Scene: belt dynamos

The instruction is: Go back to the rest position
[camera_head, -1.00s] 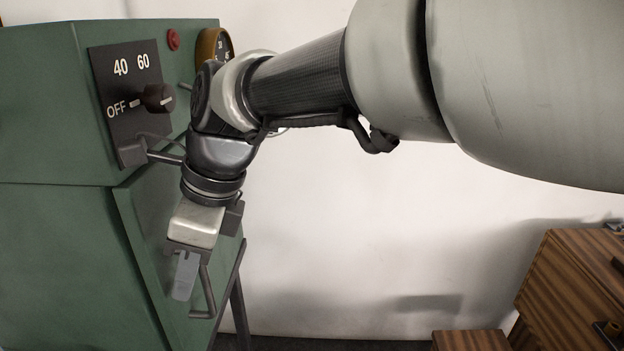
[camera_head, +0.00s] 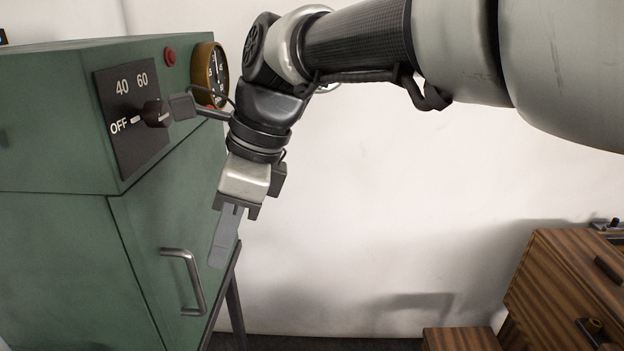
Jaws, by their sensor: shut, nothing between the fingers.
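My gripper (camera_head: 226,238) points down in front of the green machine's (camera_head: 70,240) right side, with its grey fingers together and nothing held. It is to the right of and above the machine's metal bar handle (camera_head: 190,280), apart from it in the picture. My arm reaches in from the upper right. The black selector knob (camera_head: 155,113) sits on a dark plate (camera_head: 128,105) marked OFF, 40 and 60. Its white mark points toward OFF. A small dark block on my wrist shows close to the knob's right; whether they touch I cannot tell.
A red button (camera_head: 170,56) and a round brass-rimmed gauge (camera_head: 210,74) sit on the machine's upper part. A wooden drawer cabinet (camera_head: 565,285) stands at the lower right. White wall (camera_head: 400,220) and free room lie between the machine and the cabinet.

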